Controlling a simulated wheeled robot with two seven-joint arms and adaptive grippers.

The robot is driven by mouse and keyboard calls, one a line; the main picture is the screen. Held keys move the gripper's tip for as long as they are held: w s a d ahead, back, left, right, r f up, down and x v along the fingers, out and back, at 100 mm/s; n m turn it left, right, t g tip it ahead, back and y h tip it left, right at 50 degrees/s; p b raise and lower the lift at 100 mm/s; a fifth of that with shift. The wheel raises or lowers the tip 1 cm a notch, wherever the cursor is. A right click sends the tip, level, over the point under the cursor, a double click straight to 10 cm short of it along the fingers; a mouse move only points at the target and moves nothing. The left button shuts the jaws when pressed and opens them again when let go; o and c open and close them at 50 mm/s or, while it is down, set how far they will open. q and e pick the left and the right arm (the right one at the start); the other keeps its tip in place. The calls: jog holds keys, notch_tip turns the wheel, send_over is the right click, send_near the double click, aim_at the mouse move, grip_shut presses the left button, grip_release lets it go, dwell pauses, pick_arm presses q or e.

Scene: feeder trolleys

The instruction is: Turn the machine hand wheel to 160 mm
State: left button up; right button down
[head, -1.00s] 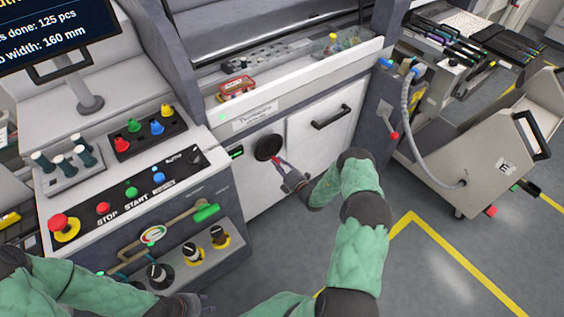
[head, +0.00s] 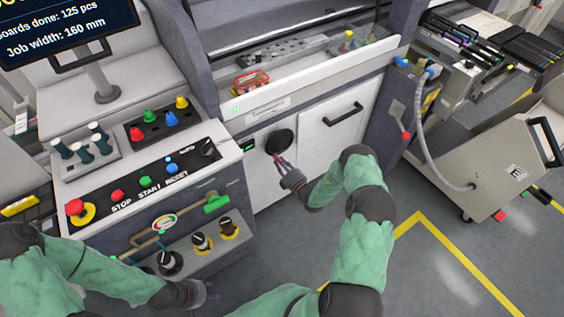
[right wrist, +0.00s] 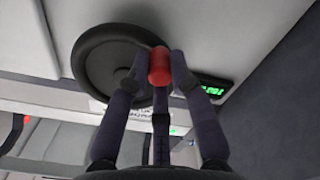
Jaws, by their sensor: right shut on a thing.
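The black round hand wheel (head: 279,142) sits on the white front of the machine. It also shows in the right wrist view (right wrist: 100,72), with its red handle (right wrist: 159,66) standing out from the rim. My right gripper (head: 279,161) is at the lower edge of the wheel; in the right wrist view its fingers are shut around the red handle. A small green display (head: 249,146) is beside the wheel; its digits are too small to read. The screen (head: 65,35) reads "Job width: 160 mm". My left gripper (head: 208,292) hangs low, apart from the wheel; its fingers are unclear.
A control panel (head: 210,172) with buttons and knobs stands left of the wheel. A white door with a black handle (head: 343,114) is to its right. A grey hose (head: 419,130) and a trolley (head: 490,175) stand further right. Floor with yellow lines is clear in front.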

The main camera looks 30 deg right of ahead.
jog(key=shift+a, duration=0.15)
dwell(0.4)
jog(key=c, duration=1.1)
grip_release()
jog(key=shift+s, duration=0.1)
jog(key=s, duration=0.8)
jog(key=s+d, duration=0.1)
jog(key=s, duration=0.3)
